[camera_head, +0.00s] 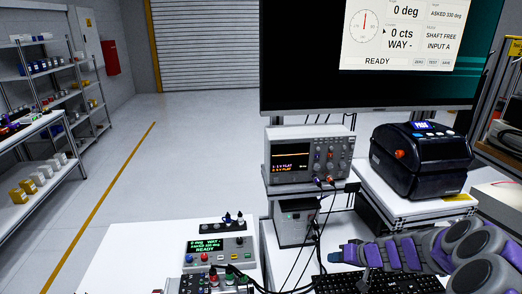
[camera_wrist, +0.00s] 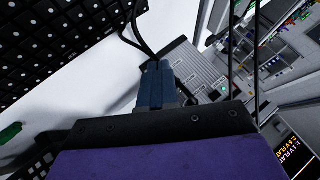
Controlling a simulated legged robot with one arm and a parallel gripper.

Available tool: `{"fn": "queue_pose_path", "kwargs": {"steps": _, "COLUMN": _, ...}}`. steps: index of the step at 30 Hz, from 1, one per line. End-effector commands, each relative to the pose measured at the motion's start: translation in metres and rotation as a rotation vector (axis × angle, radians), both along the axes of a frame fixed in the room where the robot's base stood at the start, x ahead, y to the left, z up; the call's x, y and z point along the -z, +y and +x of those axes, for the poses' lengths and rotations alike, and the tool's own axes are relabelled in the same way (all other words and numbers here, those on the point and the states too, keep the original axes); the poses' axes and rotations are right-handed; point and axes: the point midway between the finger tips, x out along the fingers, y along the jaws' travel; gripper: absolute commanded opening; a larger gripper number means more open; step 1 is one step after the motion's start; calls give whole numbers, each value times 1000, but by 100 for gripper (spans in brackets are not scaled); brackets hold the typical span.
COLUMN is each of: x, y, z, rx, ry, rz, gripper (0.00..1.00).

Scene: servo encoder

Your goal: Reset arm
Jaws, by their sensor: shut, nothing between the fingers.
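My arm is purple and grey and reaches in from the right over the bench in the head view. My gripper (camera_head: 335,257) is at its left end, above the black keyboard (camera_head: 375,283). In the wrist view the two blue fingers of my gripper (camera_wrist: 157,68) are together with nothing between them. The grey control box (camera_head: 219,249) stands to the left of my gripper, apart from it. Its green display reads 0 deg, WAY -, ASKED 330 deg and READY. The monitor (camera_head: 375,91) shows 0 deg, 0 cts, SHAFT FREE, INPUT A and READY.
An oscilloscope (camera_head: 308,155) stands on a shelf behind my gripper, with cables hanging down to the bench. A dark label printer (camera_head: 420,160) is at the back right. Bare white bench (camera_head: 140,262) lies left of the control box. Shelves (camera_head: 40,75) stand far left.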

Motion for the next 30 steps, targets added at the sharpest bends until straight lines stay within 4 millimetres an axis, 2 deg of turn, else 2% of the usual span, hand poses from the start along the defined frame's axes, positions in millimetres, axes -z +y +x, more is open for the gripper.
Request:
{"fn": "queue_pose_path", "kwargs": {"steps": 5, "x": -46, "y": 70, "z": -21, "rx": -134, "ry": 40, "rz": 13, "gripper": 0}}
{"fn": "queue_pose_path", "kwargs": {"steps": 6, "x": -57, "y": 89, "z": -32, "rx": -171, "ry": 60, "rz": 13, "gripper": 0}}
{"fn": "queue_pose_path", "kwargs": {"steps": 9, "x": -79, "y": 129, "z": -61, "rx": -247, "ry": 119, "rz": 3, "gripper": 0}}
{"fn": "queue_pose_path", "kwargs": {"steps": 11, "x": -90, "y": 148, "z": -80, "rx": -286, "ry": 159, "rz": -10, "gripper": 0}}
{"fn": "queue_pose_path", "kwargs": {"steps": 15, "x": -108, "y": 181, "z": -133, "rx": -357, "ry": 264, "rz": -60, "gripper": 0}}
{"fn": "queue_pose_path", "kwargs": {"steps": 19, "x": -120, "y": 199, "z": -184, "rx": -390, "ry": 363, "rz": -133, "gripper": 0}}
{"fn": "queue_pose_path", "kwargs": {"steps": 22, "x": -125, "y": 203, "z": -224, "rx": -389, "ry": 442, "rz": -201, "gripper": 0}}
{"fn": "queue_pose_path", "kwargs": {"steps": 26, "x": -129, "y": 198, "z": -275, "rx": -360, "ry": 542, "rz": -298, "gripper": 0}}
{"fn": "queue_pose_path", "kwargs": {"steps": 30, "x": -133, "y": 184, "z": -325, "rx": -292, "ry": 632, "rz": -406, "gripper": 0}}
